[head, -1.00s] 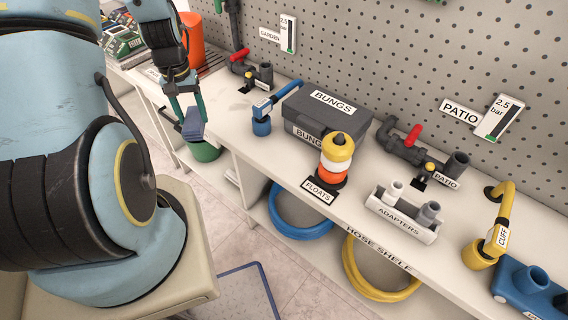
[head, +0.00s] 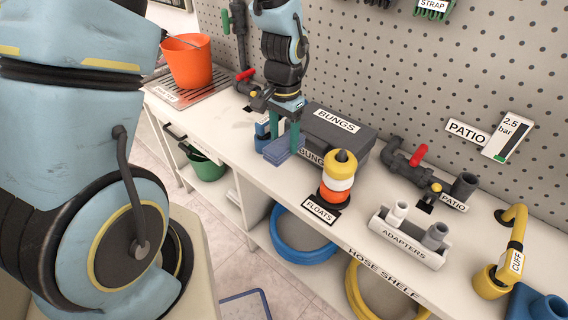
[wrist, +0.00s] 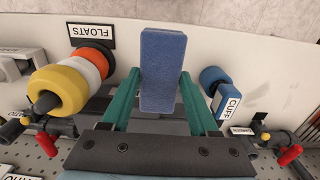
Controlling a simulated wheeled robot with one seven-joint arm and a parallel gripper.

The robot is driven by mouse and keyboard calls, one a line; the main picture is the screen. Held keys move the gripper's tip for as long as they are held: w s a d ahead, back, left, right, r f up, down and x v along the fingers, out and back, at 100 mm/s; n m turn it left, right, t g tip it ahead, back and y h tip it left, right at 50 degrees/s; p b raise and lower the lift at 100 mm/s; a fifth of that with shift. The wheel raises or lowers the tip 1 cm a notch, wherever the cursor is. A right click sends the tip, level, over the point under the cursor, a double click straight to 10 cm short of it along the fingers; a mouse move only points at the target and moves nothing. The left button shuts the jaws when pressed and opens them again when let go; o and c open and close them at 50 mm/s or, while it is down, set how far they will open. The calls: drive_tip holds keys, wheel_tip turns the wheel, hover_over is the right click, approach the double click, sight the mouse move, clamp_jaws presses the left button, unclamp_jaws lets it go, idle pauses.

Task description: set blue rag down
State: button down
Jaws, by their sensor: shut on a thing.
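The blue rag (head: 280,152) is a folded, flat block held between the green fingers of my gripper (head: 284,138). It hangs over the white counter in front of the grey BUNGS box. I cannot tell whether its underside touches the counter. In the wrist view the rag (wrist: 163,70) fills the space between the two fingertips (wrist: 160,78), one finger at each side. The blue cuff fitting (head: 262,128) stands just behind and left of the fingers, partly hidden by them.
The BUNGS box (head: 352,138) stands close to the right. The FLOATS stack (head: 338,178) of yellow, white and orange rings is nearby. An orange bucket (head: 188,62) stands on a drain grate at far left. Bare counter (head: 222,125) lies left of the gripper.

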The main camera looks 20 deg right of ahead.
wheel_tip(320, 180, down, 9)
drive_tip(key=shift+f+p, duration=0.15)
drive_tip(key=shift+p, duration=0.6)
drive_tip(key=shift+f, duration=0.1)
drive_tip(key=shift+c, duration=0.7)
unclamp_jaws()
wheel_tip(320, 180, up, 12)
drive_tip(key=shift+r+b, duration=0.15)
drive_tip(key=shift+b, duration=1.1)
drive_tip(key=a+r+n, duration=0.2)
drive_tip(key=a+n, duration=0.1)
drive_tip(key=a, duration=0.5)
drive_tip(key=w+a+r+n+t, duration=0.1)
drive_tip(key=a+r+n, duration=0.2)
drive_tip(key=a, duration=0.6)
drive_tip(key=a+r+n, duration=0.3)
drive_tip(key=a+n, duration=0.2)
drive_tip(key=a, duration=0.3)
drive_tip(key=shift+w+a+t, duration=0.15)
drive_tip(key=shift+t, duration=0.15)
